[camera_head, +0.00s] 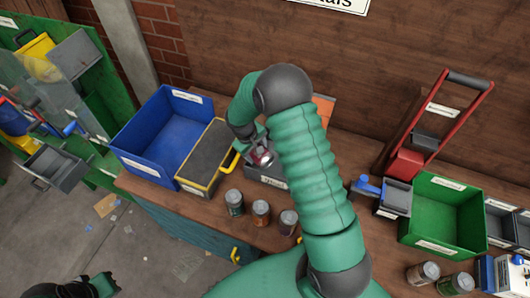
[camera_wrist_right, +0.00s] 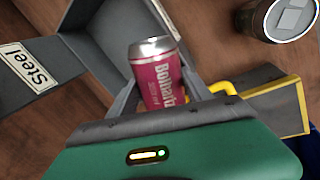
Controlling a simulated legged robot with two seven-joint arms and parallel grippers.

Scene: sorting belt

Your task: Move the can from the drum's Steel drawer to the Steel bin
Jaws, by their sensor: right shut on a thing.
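A pink-red can (camera_wrist_right: 158,80) with a silver top is held between the fingers of my right gripper (camera_head: 258,150). It also shows in the head view (camera_head: 262,157), small and partly covered by the gripper. The grey drawer with the Steel label (camera_wrist_right: 28,66) is right by the can. In the head view this drawer (camera_head: 266,179) is partly hidden by my right arm. I cannot tell whether the can's bottom is clear of it. I cannot read which bin is labelled Steel. My left gripper (camera_head: 92,286) is dark at the lower left edge, and its jaws are unclear.
A blue bin (camera_head: 136,150) stands left of a yellow-edged grey-topped box (camera_head: 206,155). Several cans (camera_head: 261,212) stand along the front edge of the bench. A green bin (camera_head: 438,246), a small grey drawer (camera_head: 397,199) and a red-framed device (camera_head: 407,163) stand at right.

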